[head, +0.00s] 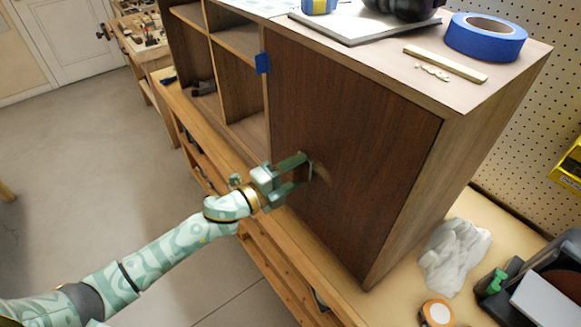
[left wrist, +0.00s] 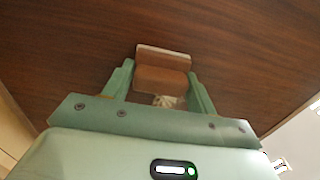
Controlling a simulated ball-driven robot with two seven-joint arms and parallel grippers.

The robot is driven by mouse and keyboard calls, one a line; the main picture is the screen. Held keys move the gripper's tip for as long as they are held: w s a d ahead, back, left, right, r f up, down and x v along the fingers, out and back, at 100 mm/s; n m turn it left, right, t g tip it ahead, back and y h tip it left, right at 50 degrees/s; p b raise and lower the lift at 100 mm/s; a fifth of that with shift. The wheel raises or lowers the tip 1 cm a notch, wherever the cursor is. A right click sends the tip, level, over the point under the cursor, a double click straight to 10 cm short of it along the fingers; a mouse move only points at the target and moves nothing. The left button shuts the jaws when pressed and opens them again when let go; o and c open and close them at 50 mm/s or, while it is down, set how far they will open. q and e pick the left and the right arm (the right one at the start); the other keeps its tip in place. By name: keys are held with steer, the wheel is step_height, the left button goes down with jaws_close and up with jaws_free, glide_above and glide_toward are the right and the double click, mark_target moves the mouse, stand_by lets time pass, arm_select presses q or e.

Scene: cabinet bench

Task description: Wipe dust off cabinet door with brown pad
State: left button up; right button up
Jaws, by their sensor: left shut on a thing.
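The cabinet door (head: 350,120) is a dark brown wood-grain panel on the front of the cabinet. It also fills the upper part of the left wrist view (left wrist: 70,60). My left gripper (head: 302,172) is at the lower left part of the door. In the left wrist view, the gripper (left wrist: 161,82) is shut on the brown pad (left wrist: 162,78), which is held between its two fingers against or very near the door. My right gripper is not in view.
Blue tape (head: 485,36) and a wooden stick (head: 445,64) lie on the cabinet top. A crumpled white cloth (head: 454,255) lies on the bench to the right. Open shelves (head: 238,80) are left of the door.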

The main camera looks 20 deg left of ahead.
mark_target(329, 180)
arm_select(q)
steer(key=shift+s+d+p, duration=0.45)
steer(key=shift+s+d, duration=0.6)
steer(key=shift+d, duration=0.3)
steer(key=shift+s+d+p, duration=0.45)
steer(key=shift+s+d, duration=0.6)
steer(key=shift+d, duration=0.3)
steer(key=shift+s+d+p, duration=0.15)
steer(key=shift+s+d, duration=0.75)
steer(key=shift+d, duration=0.25)
steer(key=shift+s+d+p, duration=0.15)
steer(key=shift+s+d, duration=0.75)
steer(key=shift+d, duration=0.25)
steer(key=shift+a+r+p, duration=0.1)
steer(key=shift+r+p, duration=0.85)
steer(key=shift+w+a+f, duration=0.1)
steer(key=shift+w+a, duration=0.05)
steer(key=shift+a, duration=0.05)
steer(key=shift+w+a, duration=1.5)
steer(key=shift+a, duration=0.3)
steer(key=shift+w+a+b, duration=0.2)
steer(key=shift+w+a, duration=0.55)
steer(key=shift+a, duration=0.25)
steer(key=shift+w+a+b, duration=0.2)
steer(key=shift+w+a, duration=0.5)
steer(key=shift+a, duration=0.3)
steer(key=w+a+b, duration=0.1)
steer(key=w+a, duration=0.2)
steer(key=shift+w+a, duration=0.1)
steer(key=shift+a, duration=0.3)
